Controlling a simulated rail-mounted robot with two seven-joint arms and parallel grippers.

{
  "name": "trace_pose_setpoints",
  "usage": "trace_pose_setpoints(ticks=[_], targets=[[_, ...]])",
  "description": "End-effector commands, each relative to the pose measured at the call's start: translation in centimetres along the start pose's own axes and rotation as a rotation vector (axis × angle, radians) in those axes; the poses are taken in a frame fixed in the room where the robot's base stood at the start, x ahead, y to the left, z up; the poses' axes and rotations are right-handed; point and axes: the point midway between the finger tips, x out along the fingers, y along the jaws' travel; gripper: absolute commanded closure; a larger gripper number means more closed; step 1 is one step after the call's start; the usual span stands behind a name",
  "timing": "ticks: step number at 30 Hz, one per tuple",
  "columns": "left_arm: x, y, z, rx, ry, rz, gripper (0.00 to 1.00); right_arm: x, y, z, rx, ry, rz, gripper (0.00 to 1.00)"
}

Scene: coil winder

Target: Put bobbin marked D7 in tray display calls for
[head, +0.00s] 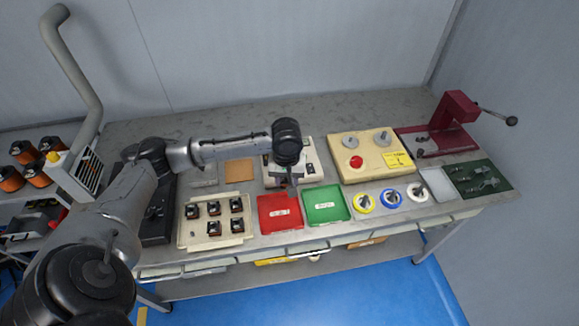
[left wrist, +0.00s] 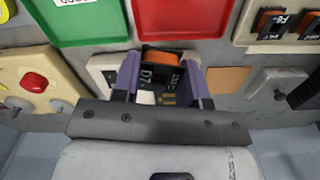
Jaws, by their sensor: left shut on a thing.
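My left gripper (head: 292,186) points down over the bench, just behind the red tray. In the left wrist view its two purple fingers (left wrist: 159,82) are shut on the bobbin marked D7 (left wrist: 160,58), which has an orange winding and black flanges. In the head view the bobbin is too small and dark to tell from the gripper. The red tray (head: 268,222) and the green tray (head: 338,210) stand side by side at the front; both look empty, and their labels are too small to read. A pale unit (head: 308,160) behind them is partly covered by my arm; no display text is legible.
A cream rack (head: 212,242) with several bobbins stands left of the red tray. A cream box (head: 352,142) with a red button is at the right. Yellow, blue and white round items (head: 390,198) lie right of the green tray. A red press (head: 452,112) stands far right.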

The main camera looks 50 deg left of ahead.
Motion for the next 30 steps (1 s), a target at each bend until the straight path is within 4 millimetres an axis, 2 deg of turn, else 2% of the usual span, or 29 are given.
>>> trace_pose_setpoints(ticks=[1, 6, 9, 12, 16, 20, 30], targets=[[0.4, -0.9, -2.4, -0.077, 0.001, 0.001, 0.88, 0.9, 0.0, 0.3, -0.001, 0.0, 0.001, 0.57], [-2.0, -3.5, -8.7, -0.291, 0.0, 0.003, 0.88, 0.5, 0.0, 0.2, -0.001, 0.001, 0.001, 0.57], [-2.6, -5.1, -11.3, -0.4, -0.001, 0.003, 0.88, 0.4, 0.0, 0.1, -0.001, 0.003, 0.001, 0.57], [-2.5, -6.7, -13.2, -0.491, -0.002, 0.001, 0.88, 0.4, 0.0, 0.1, 0.001, 0.003, 0.0, 0.57], [-1.8, -8.1, -14.4, -0.584, -0.001, 0.001, 0.88, 0.5, -0.1, 0.1, 0.003, 0.003, -0.002, 0.57], [-1.2, -8.8, -14.7, -0.626, 0.0, -0.001, 0.88, 0.8, -0.2, 0.2, 0.006, 0.003, -0.005, 0.57], [2.9, -14.9, -17.4, -0.636, 0.002, -0.002, 0.88, 2.8, -0.3, 0.8, 0.008, 0.002, -0.006, 0.57]])
